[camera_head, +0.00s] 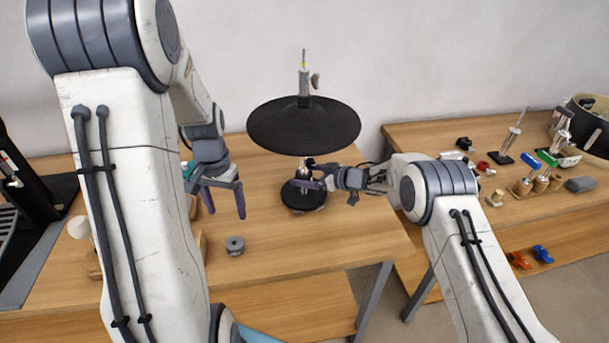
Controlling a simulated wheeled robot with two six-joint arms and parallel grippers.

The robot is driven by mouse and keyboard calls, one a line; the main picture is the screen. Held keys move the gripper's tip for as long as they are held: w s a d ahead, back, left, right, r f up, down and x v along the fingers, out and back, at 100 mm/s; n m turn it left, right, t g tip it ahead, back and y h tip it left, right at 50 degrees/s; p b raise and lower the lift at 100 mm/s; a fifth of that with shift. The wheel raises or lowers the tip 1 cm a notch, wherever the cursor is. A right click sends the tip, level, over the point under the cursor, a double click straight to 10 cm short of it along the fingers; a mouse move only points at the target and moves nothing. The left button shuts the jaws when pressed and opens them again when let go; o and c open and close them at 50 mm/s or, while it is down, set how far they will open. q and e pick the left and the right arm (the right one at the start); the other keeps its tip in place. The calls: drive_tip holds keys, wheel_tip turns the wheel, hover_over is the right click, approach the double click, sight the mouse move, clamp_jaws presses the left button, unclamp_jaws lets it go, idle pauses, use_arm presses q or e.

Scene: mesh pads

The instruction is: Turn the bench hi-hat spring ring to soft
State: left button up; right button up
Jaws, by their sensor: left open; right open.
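The bench hi-hat has a wide black round pad (303,125) on top, with a metal rod and wing piece (305,82) rising above it. Its round black base (303,197) stands on the table. My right gripper (307,175) is open and reaches in from the right, its fingers at the short post between pad and base. I cannot tell whether they touch it. The spring ring and its setting are too small and covered to make out. My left gripper (224,205) is open and empty, pointing down over the table left of the hi-hat.
A small grey round piece (235,246) lies near the front of the wooden table (300,250). A second bench (450,135) at right holds blue- and green-handled tools, small blocks and a drum. A black machine (25,190) stands at far left. The table's front middle is clear.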

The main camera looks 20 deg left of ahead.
drive_tip(key=shift+w+a+f, duration=0.15)
drive_tip(key=shift+a+f, duration=0.05)
drive_tip(key=shift+a, duration=0.25)
drive_tip(key=c, duration=1.4)
drive_tip(key=shift+w+r+n+g+y, duration=0.15)
drive_tip(key=shift+n+g+y, duration=0.15)
drive_tip(key=shift+n+g, duration=1.1)
drive_tip(key=shift+g, duration=0.4)
drive_tip(key=o, duration=1.4)
drive_tip(key=v, duration=1.1)
drive_tip(key=shift+d, duration=0.4)
